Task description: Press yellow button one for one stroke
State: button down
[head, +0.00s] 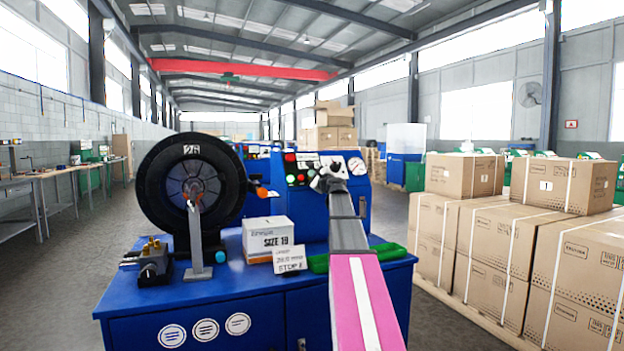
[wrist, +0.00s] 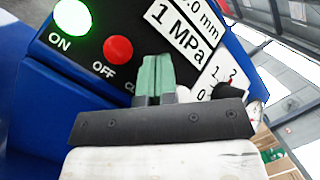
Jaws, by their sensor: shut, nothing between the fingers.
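The blue machine (head: 240,300) carries a control panel (head: 304,160) with buttons and a round gauge (head: 357,166). My gripper (head: 329,178) is in front of this panel and covers part of it. In the wrist view my gripper (wrist: 156,62) has its two greenish fingers together, pointing at the panel with nothing between them. A lit green ON button (wrist: 72,18) and a red OFF button (wrist: 118,49) are to the left of the fingers. No yellow button can be made out on the panel; part of it is hidden behind the fingers. I cannot tell whether the fingertips touch the panel.
A black reel (head: 165,190), a "SIZE 19" box (head: 268,239) and a "STOP" card (head: 290,260) are on the machine. Stacked cartons (head: 508,240) stand at the right.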

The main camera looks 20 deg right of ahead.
dwell(0.6)
jog(key=shift+s+r, duration=0.45)
jog(key=shift+s, duration=0.2)
jog(key=shift+s, duration=0.1)
jog(key=shift+s+d+r, duration=0.1)
jog(key=shift+s+r, duration=0.6)
jog(key=shift+s, duration=0.3)
jog(key=shift+s+r, duration=0.65)
jog(key=shift+s, duration=0.35)
dwell(0.3)
